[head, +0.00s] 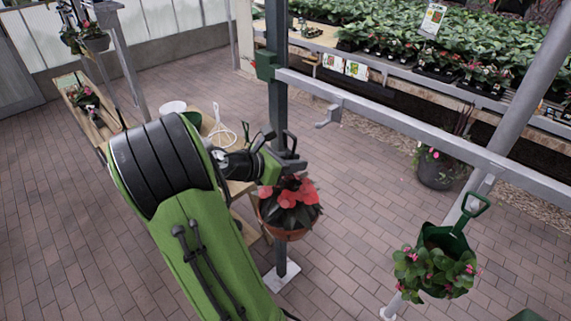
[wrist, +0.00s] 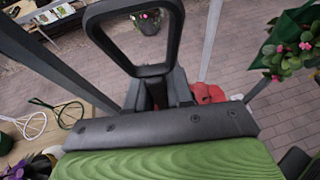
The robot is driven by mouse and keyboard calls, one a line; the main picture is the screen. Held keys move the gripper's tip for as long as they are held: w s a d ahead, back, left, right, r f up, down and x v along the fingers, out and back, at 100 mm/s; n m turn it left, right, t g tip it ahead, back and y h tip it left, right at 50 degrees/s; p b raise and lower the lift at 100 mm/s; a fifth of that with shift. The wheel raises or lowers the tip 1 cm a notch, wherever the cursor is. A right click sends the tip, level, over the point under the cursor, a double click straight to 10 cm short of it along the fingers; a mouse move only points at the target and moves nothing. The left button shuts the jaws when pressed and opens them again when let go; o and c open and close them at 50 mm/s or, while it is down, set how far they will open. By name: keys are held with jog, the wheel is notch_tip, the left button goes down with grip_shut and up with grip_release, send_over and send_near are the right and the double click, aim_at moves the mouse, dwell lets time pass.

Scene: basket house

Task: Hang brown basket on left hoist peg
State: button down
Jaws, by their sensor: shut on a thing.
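The brown basket (head: 286,233) with red flowers hangs upright below my gripper (head: 287,166), in front of the dark post. My gripper is shut on its dark loop handle, which rises large in the wrist view (wrist: 180,38). Red flowers show behind the fingers in the wrist view (wrist: 207,93); the pot itself is mostly hidden there. The left hoist peg (head: 328,117) is a bare grey hook on the grey beam (head: 385,120), right of and farther up the picture than my gripper. The basket is apart from the peg.
A dark post (head: 278,100) stands close behind my gripper. A wooden bench (head: 243,188) is beside it. A potted plant (head: 438,170) stands on the floor beyond the beam.

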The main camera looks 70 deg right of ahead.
jog(key=s+d+b, duration=0.1)
jog(key=s+d, duration=0.2)
jog(key=d, duration=0.4)
jog(key=shift+p, duration=0.45)
dwell(0.8)
jog(key=shift+s+d, duration=0.1)
jog(key=shift+s+d+p, duration=0.3)
jog(key=shift+d+p, duration=0.1)
jog(key=shift+d, duration=0.35)
jog(key=shift+s+d+p, duration=0.3)
jog(key=shift+d+p, duration=0.1)
jog(key=shift+d, duration=0.3)
jog(key=shift+s+d, duration=0.3)
jog(key=shift+d, duration=0.35)
